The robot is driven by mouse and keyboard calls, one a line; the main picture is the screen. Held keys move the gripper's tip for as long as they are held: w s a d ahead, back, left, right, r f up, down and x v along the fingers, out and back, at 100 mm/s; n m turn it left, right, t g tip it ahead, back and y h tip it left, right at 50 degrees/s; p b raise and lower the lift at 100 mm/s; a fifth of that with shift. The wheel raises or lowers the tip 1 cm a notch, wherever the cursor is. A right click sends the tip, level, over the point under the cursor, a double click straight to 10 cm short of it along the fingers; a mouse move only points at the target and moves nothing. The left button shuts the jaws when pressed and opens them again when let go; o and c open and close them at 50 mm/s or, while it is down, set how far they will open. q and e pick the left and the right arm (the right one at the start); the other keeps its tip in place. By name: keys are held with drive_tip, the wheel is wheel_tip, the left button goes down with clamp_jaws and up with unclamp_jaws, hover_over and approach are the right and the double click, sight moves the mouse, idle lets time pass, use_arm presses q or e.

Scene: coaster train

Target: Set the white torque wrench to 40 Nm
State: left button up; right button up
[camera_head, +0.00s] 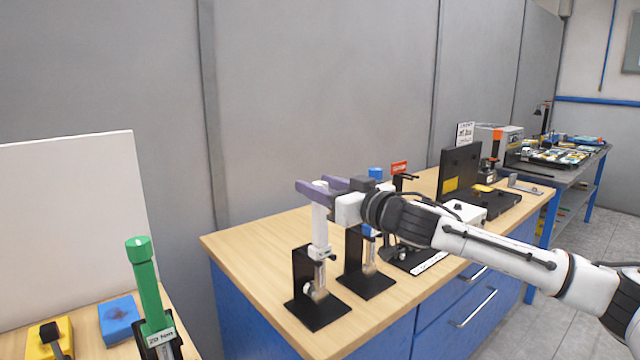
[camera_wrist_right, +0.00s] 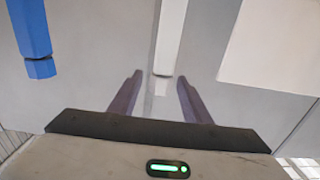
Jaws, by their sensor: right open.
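The white torque wrench (camera_head: 319,236) stands upright in a black stand near the left end of the wooden bench. Its white handle (camera_wrist_right: 170,38) also shows in the right wrist view, with its pale end (camera_wrist_right: 160,86) between the fingers. My right gripper (camera_head: 318,187) is at the top of this wrench, purple fingers spread to either side of it. In the right wrist view the gripper (camera_wrist_right: 160,78) is open, with a visible gap on each side of the handle's end. The wrench's set value cannot be read. My left gripper is not in view.
A blue-handled wrench (camera_wrist_right: 30,28) stands close by in its own black stand (camera_head: 366,280). A green wrench (camera_head: 149,282) stands on another table at the lower left, beside a blue block (camera_head: 119,318). Bare bench top lies left of the stands.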

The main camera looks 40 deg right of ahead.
drive_tip(key=c, duration=1)
drive_tip(key=shift+c, duration=0.2)
